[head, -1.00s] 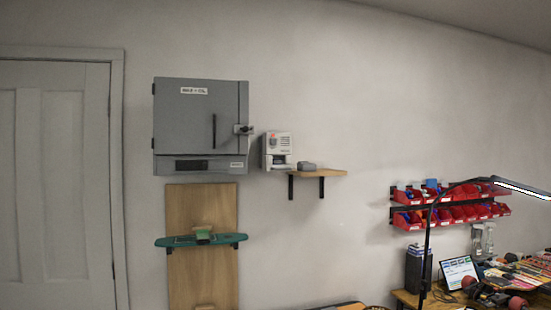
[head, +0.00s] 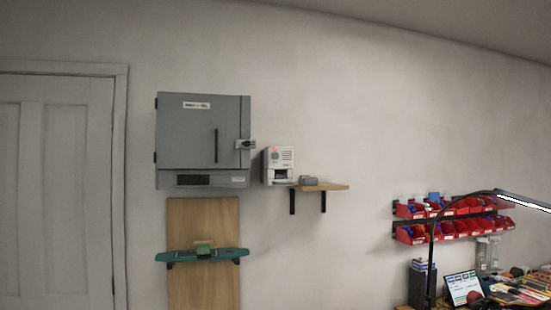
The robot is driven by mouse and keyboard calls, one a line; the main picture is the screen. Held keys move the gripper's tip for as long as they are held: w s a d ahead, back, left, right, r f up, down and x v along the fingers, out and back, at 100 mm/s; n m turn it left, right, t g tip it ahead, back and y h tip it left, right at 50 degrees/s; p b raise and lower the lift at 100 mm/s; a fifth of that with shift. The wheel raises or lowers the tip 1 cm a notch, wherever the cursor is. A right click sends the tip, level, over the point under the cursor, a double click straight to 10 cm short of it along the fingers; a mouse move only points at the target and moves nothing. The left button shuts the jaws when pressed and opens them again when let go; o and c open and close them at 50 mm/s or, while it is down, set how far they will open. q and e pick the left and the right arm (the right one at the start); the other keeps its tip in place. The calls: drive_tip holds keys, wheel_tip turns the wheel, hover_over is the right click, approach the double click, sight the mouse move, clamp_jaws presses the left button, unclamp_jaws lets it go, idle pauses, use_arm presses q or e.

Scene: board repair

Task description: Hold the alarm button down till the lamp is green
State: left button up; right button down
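The alarm unit (head: 279,165) is a small pale box on the wall, just right of the grey cabinet. A small red spot (head: 274,150) shows on its upper left, beside a slotted patch. I cannot tell at this size whether the red spot is the lamp or the button. A darker opening shows in its lower part. Neither of my grippers is in the head view, and nothing touches the alarm unit.
A grey wall cabinet (head: 203,140) with a handle and latch hangs left of the alarm unit. A wooden shelf (head: 330,186) holding a small grey object (head: 308,181) juts out at its right. Red bins (head: 466,227), a lamp arm and a cluttered bench are farther right. A door (head: 50,190) is at left.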

use_arm(q)
clamp_jaws()
drive_tip(key=shift+s+f, duration=0.1)
drive_tip(key=shift+s, duration=0.1)
drive_tip(key=shift+w, duration=0.25)
idle(0.8)
